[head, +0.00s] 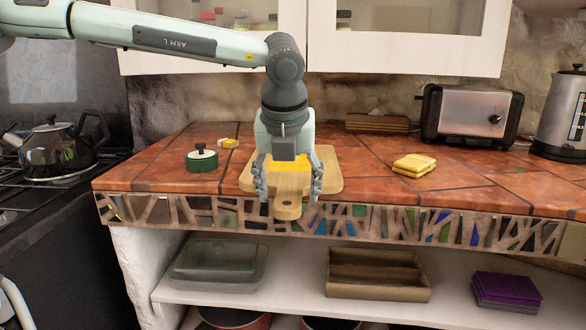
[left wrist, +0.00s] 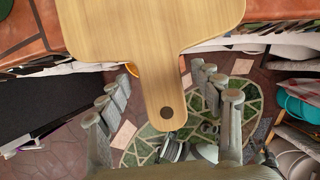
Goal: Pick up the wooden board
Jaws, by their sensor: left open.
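The wooden board (head: 328,171) lies on the tiled counter, its handle sticking out over the front edge. In the left wrist view the board (left wrist: 150,30) fills the top, with its handle (left wrist: 160,95) reaching down between the fingers. My left gripper (head: 288,196) is open and points down over the board's front part, with one finger on each side of the handle. Both fingers look apart from the handle in the left wrist view (left wrist: 168,115). A yellow item behind the gripper is partly hidden. My right gripper is not in view.
A black kettle (head: 60,145) is on the stove. The shelf below holds a tray (head: 376,275) and a glass dish (head: 218,265).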

